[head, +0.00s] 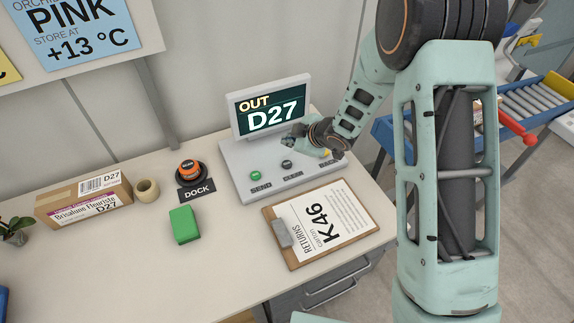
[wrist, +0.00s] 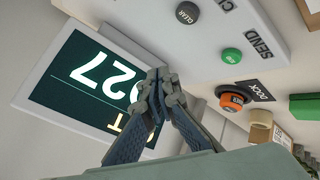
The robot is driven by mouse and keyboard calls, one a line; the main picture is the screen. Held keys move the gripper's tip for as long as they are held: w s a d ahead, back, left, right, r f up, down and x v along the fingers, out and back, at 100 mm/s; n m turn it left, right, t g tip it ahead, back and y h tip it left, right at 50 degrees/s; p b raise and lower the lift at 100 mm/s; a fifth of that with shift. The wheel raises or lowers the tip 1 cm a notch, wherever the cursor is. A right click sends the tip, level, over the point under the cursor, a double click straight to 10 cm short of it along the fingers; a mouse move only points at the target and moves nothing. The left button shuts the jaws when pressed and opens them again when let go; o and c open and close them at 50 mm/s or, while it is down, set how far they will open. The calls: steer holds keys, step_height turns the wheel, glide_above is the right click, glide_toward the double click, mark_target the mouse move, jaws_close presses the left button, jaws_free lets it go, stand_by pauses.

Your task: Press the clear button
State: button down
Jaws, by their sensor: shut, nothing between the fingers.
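The terminal's screen (head: 268,108) reads "OUT D27". My gripper (head: 290,140) is shut and empty, in front of the screen and behind the clear button, apart from it. In the wrist view the closed fingertips (wrist: 160,76) overlap the screen edge. My gripper and wrist hide part of the base's right side.
A clipboard (head: 266,212) lies in front of the terminal.

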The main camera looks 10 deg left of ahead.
mark_target(288, 165)
step_height(288, 165, down, 7)
steer(key=b, duration=0.5)
steer(key=shift+f+b, duration=0.15)
steer(key=shift+b, duration=0.15)
steer(key=shift+f, duration=0.15)
stand_by(0.8)
steer(key=shift+f+b, duration=0.3)
steer(key=shift+b, duration=0.15)
steer(key=shift+f+b, duration=0.45)
stand_by(0.4)
stand_by(0.4)
steer(key=shift+r+p, duration=0.65)
steer(key=shift+r, duration=0.25)
step_height(288, 165, up, 5)
steer(key=p, duration=0.4)
